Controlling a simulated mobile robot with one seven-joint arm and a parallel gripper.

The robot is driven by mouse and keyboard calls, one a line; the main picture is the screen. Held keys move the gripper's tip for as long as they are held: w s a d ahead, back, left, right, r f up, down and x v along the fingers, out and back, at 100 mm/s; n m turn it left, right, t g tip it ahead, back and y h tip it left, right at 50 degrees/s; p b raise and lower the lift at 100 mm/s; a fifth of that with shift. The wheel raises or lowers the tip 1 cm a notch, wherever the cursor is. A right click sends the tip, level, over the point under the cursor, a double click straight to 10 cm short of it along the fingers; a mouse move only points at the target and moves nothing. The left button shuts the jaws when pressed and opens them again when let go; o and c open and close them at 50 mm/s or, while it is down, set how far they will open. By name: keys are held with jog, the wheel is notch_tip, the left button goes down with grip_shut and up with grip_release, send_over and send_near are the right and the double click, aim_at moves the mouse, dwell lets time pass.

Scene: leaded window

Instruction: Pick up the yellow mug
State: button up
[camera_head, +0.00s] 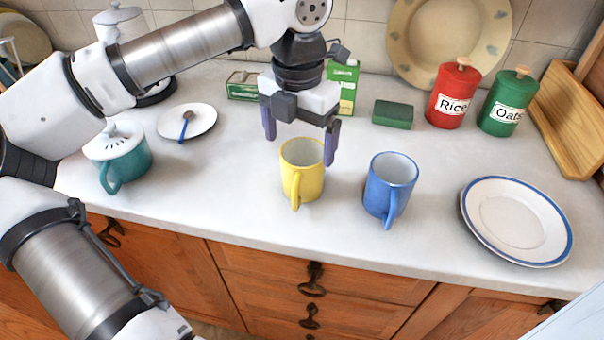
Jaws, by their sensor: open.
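The yellow mug (301,178) stands upright on the pale countertop, near the middle of the view. Its handle points toward the front edge, and its open rim faces up. My gripper (299,145) is open and points down, just above and behind the mug's rim. The left finger shows to the left of the rim, and the right finger overlaps the rim's right side in the picture. Whether either finger touches the mug cannot be told. No object shows between the fingers above the rim.
A blue mug (390,188) stands close on the right. A white plate with a blue rim (467,219) lies farther right. A teal lidded pot (130,165) stands left. Boxes, a green sponge (393,114) and red (449,85) and green canisters (500,120) stand behind.

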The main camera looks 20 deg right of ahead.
aim_at(301, 162)
jog(key=shift+s+d+f+p, duration=0.15)
jog(key=shift+f+p, duration=0.55)
jog(key=shift+f, duration=2)
jog(key=c, duration=1.2)
jog(key=shift+c, duration=0.2)
jog(key=shift+r, duration=0.15)
notch_tip(301, 162, up, 20)
jog(key=b, duration=0.1)
